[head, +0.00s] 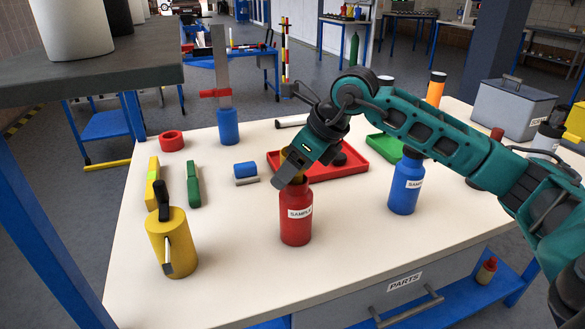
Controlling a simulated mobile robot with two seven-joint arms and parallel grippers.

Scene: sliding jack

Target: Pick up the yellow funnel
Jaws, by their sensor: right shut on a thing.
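My right gripper (288,174) points down over the mouth of the red bottle (297,220) labelled "SAMPLE" and is shut on the funnel. I cannot tell whether the funnel still touches the bottle. The bottle stands upright on the white tabletop (340,275). My left gripper is not in view.
A blue bottle (405,188) stands at the right, under my right arm. A red tray (340,168) lies behind the red bottle. A yellow can (181,240), a green block (194,186) and a red ring (172,140) are at the left. The front middle of the table is clear.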

